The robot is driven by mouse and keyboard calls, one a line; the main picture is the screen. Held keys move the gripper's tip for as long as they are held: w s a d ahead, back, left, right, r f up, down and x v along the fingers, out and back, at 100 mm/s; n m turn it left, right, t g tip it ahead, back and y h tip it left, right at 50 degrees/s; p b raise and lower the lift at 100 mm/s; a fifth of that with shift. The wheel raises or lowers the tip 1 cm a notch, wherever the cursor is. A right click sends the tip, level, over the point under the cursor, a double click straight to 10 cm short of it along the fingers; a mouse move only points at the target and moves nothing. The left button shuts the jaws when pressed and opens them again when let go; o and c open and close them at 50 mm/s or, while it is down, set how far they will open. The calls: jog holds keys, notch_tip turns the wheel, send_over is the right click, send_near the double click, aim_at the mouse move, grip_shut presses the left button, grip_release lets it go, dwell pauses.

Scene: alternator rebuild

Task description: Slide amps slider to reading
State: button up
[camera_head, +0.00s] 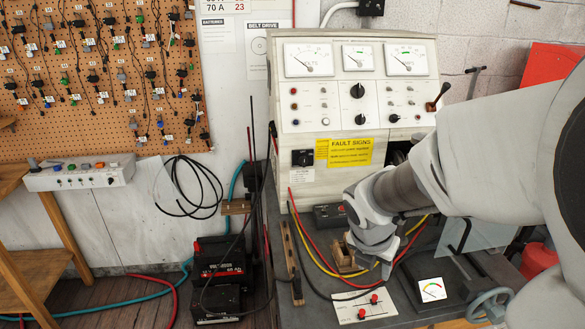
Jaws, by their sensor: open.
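A white slider panel (350,309) lies on the bench at the bottom centre, with two slots and red knobs. The upper red knob (374,298) and the lower red knob (361,314) sit along their slots. The labels are too small to read, so I cannot tell which knob is the amps slider. My gripper (369,268) is open, pointing down behind the panel and apart from the knobs. A wooden block (342,257) shows beside its left finger. The AMPS meter (407,60) is at the top right of the test stand; its exact reading is unclear.
The test stand (310,178) rises behind the bench. Red, yellow and black cables cross the bench around my gripper. A small dial (433,290) on a dark base and a handwheel (489,306) stand right of the panel. Batteries (220,258) are at the left.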

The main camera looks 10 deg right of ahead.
aim_at(375, 297)
jog(key=b+x, duration=0.5)
jog(key=x, duration=1.1)
jog(key=shift+f+b, duration=0.35)
jog(key=shift+b, duration=0.05)
grip_shut()
dwell(0.5)
